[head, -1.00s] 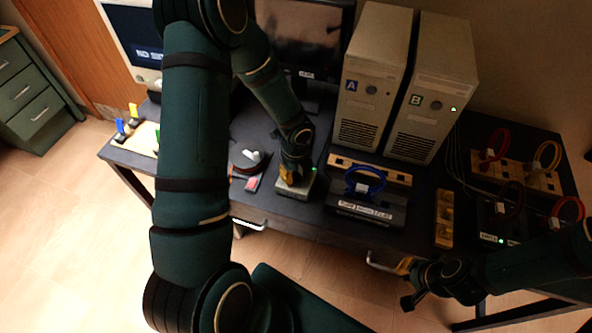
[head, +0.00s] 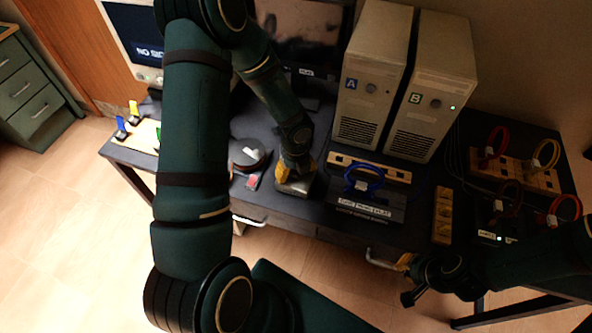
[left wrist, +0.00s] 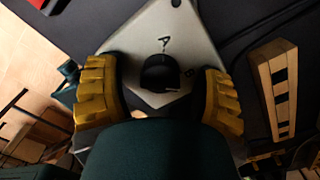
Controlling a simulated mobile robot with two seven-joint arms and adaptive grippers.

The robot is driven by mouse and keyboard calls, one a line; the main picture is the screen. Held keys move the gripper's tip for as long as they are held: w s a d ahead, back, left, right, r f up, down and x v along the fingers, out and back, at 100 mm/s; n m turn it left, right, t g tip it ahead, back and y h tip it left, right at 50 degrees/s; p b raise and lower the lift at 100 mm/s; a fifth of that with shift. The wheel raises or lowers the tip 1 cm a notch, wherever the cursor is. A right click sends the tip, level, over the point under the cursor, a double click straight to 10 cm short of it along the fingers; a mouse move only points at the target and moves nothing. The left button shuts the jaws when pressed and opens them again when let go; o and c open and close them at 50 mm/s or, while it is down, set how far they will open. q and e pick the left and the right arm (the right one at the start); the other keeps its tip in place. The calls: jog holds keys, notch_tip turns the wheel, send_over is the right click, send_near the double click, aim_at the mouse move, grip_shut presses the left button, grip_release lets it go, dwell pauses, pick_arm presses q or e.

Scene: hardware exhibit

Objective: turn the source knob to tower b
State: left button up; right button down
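The source knob (left wrist: 160,72) is black and sits on a pale switch box (left wrist: 140,35) marked A and B, with A above it and B to its right in the left wrist view. Its pointer direction is too dark to tell. My left gripper (left wrist: 158,92) is open, with one yellow finger on each side of the knob and visible gaps. In the head view, my left gripper (head: 294,172) is over the switch box (head: 296,188) and hides the knob. Tower B (head: 432,85) stands right of tower A (head: 373,75). My right gripper (head: 406,280) is by the desk's front edge; its opening is unclear.
A labelled dark unit with a blue cable loop (head: 364,182) stands right of the switch box. A round dark object (head: 248,155) lies to its left. A dark monitor (head: 300,35) stands behind. Red and yellow cable loops (head: 497,143) are at far right.

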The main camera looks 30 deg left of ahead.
aim_at(296, 171)
pick_arm(q)
jog(key=shift+r, duration=0.15)
notch_tip(296, 171, up, 12)
dwell(0.6)
jog(key=shift+s, duration=0.1)
dwell(0.4)
